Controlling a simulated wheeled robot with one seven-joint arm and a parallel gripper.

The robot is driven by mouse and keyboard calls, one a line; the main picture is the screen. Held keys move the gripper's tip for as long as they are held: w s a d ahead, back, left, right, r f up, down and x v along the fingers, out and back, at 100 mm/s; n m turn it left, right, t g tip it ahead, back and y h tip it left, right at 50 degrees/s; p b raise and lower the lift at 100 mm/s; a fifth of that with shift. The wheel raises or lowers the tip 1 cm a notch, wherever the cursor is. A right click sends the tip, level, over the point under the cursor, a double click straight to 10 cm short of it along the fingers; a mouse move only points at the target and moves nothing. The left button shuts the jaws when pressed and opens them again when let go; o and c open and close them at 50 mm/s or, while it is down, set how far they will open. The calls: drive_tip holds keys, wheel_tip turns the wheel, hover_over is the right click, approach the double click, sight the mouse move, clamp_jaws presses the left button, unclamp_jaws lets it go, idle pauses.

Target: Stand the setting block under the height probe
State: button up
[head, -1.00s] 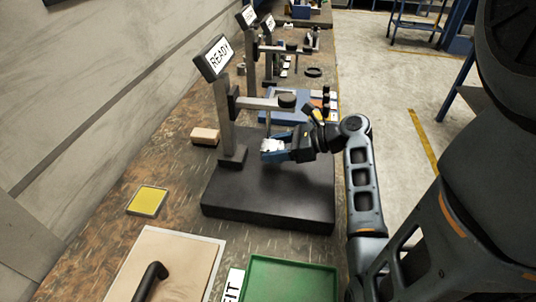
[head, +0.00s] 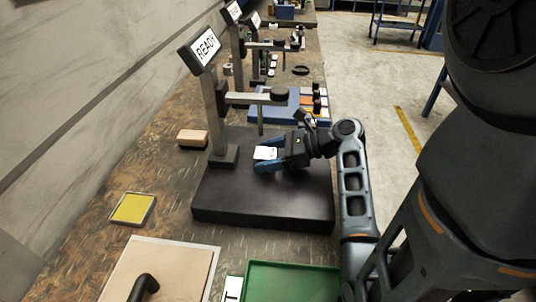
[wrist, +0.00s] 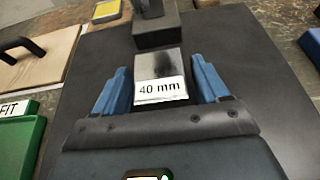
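The setting block (head: 265,153) is a small pale metal block, also in the wrist view (wrist: 160,75) with a "40 mm" label facing me. My gripper (head: 270,162) is low over the black base plate (head: 270,200). Its blue fingers (wrist: 162,85) are on both sides of the block, with narrow gaps showing, so they look open around it. The height probe (head: 261,120) hangs from the stand's arm (head: 245,98), its tip just above the block in the head view. Whether it touches or is exactly centred I cannot tell.
The stand's column (head: 218,110) rises behind the block and carries a READY sign (head: 206,47). A tan block (head: 193,138) and yellow pad (head: 132,208) lie left. A green tray (head: 290,283) and a beige board with a black handle (head: 150,270) are in front.

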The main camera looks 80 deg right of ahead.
drive_tip(key=shift+o, duration=0.7)
drive_tip(key=shift+s+r, duration=0.1)
drive_tip(key=shift+r, duration=0.05)
drive_tip(key=v, duration=1.2)
